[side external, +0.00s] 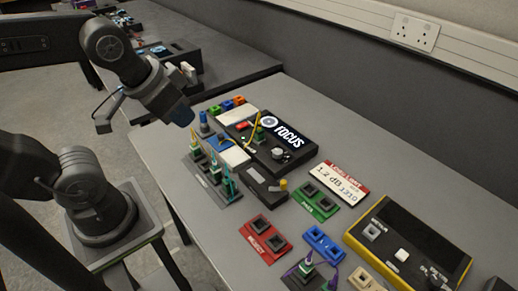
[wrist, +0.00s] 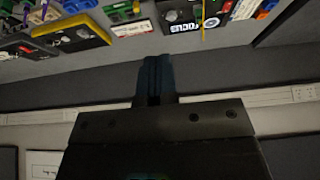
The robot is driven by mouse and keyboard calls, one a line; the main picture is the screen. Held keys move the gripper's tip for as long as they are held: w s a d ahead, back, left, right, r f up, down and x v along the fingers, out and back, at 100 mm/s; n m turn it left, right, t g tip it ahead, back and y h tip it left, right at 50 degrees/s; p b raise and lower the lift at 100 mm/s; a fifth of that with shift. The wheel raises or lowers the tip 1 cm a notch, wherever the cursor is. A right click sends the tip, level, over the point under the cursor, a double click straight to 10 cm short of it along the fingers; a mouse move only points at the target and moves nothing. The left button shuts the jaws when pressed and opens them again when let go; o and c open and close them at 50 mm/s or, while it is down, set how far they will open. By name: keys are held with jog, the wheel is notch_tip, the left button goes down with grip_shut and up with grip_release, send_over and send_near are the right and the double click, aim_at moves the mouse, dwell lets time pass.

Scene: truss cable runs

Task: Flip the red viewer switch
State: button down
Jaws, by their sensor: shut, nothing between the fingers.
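The black viewer box (side external: 292,147) marked FOCUS lies on the grey table in the side view; it also shows at the top of the wrist view (wrist: 180,14). A small red part (side external: 241,125), seemingly the red switch, sits at its left end; its position is too small to read. A grey knob (side external: 277,154) is on the box's near side. My gripper (side external: 181,114) has blue fingers and is above the table's left edge, left of and apart from the box. In the wrist view its fingers (wrist: 155,78) are shut and empty.
Upright connectors in a grey holder (side external: 212,178) stand between my gripper and the near side of the table. A yellow cable (side external: 255,130) rises by the red part. Red (side external: 265,240), green (side external: 317,201) and blue (side external: 324,244) blocks and a yellow-edged device (side external: 408,245) lie to the right.

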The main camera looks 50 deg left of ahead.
jog(key=shift+w, duration=0.1)
jog(key=m+g, duration=0.6)
jog(key=m, duration=1.2)
send_over(239, 126)
notch_tip(239, 126, down, 10)
jog(key=shift+f, duration=0.2)
jog(key=shift+d+f, duration=0.1)
notch_tip(239, 126, down, 14)
jog(key=shift+r, duration=0.1)
